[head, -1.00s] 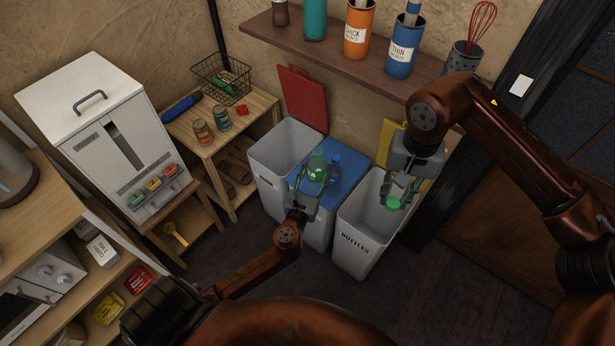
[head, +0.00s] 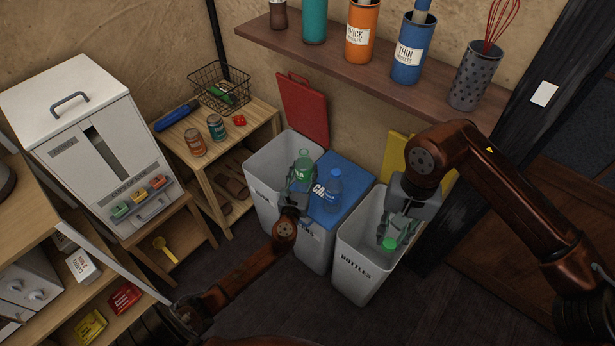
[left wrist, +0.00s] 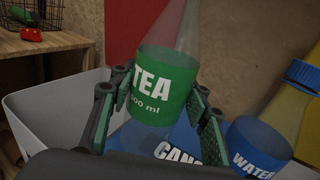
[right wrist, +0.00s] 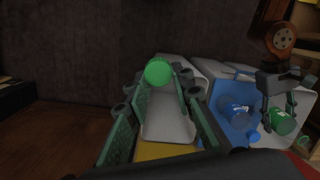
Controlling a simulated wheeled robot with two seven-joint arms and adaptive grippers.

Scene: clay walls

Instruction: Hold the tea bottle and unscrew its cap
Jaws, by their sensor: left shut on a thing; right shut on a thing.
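The green tea bottle (head: 303,165) is in my left gripper (head: 299,180), held upright above the grey bin with the red lid, near the blue lid. In the left wrist view its green TEA label (left wrist: 162,88) is between the fingers; its top is cut off. No cap shows on the bottle in the head view. My right gripper (head: 396,236) points down over the BOTTLES bin, shut on the green cap (head: 389,243), apart from the bottle. The right wrist view shows the cap (right wrist: 158,71) between the fingertips and the tea bottle (right wrist: 282,122) to the right.
A blue-capped water bottle (head: 333,190) stands on the blue CANS lid (head: 350,177). The open BOTTLES bin (head: 352,243) is below my right gripper. A red lid (head: 303,108) stands raised behind the left bin (head: 262,172). A shelf (head: 350,68) with canisters runs above.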

